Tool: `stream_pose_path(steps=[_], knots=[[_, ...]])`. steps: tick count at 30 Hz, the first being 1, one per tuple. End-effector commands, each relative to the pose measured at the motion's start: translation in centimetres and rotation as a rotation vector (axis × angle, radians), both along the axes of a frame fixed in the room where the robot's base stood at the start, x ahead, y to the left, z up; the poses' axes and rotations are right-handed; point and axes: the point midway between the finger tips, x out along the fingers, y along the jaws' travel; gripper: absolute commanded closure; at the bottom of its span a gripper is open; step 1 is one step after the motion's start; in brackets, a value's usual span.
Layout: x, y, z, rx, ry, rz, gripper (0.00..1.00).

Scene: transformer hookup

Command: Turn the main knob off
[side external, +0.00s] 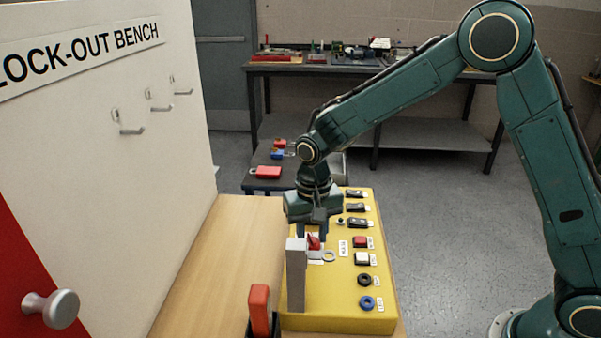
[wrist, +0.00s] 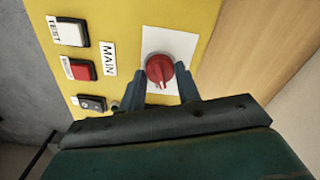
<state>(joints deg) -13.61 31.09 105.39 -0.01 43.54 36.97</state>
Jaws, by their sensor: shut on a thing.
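The main knob is a red rotary knob (wrist: 160,70) on a white plate (wrist: 182,43) beside the "MAIN" label (wrist: 109,59) on the yellow panel. In the side external view the red knob (side external: 314,242) shows partly, below my gripper. My gripper (wrist: 160,80) points down at the panel, its two fingers on either side of the knob, shut on it. In the side external view my gripper (side external: 312,232) hides part of the knob and plate. The exact angle of the knob's pointer is hard to tell.
A grey upright post (side external: 296,275) stands close to my gripper on the panel's left. A red-handled lever (side external: 260,310) is at the front. Red and white buttons (side external: 361,242) and black and blue rings line the panel's right. The wooden bench top (side external: 225,265) is clear.

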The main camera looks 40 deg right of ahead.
Motion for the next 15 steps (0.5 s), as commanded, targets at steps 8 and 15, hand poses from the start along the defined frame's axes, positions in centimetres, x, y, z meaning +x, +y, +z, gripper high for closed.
stream_pose_path(steps=[8, 15], knots=[[0.04, -0.01, 0.08, 0.0, -0.002, 0.263, 0.9], [0.05, -0.01, 0.08, 0.0, -0.002, 0.491, 0.9]])
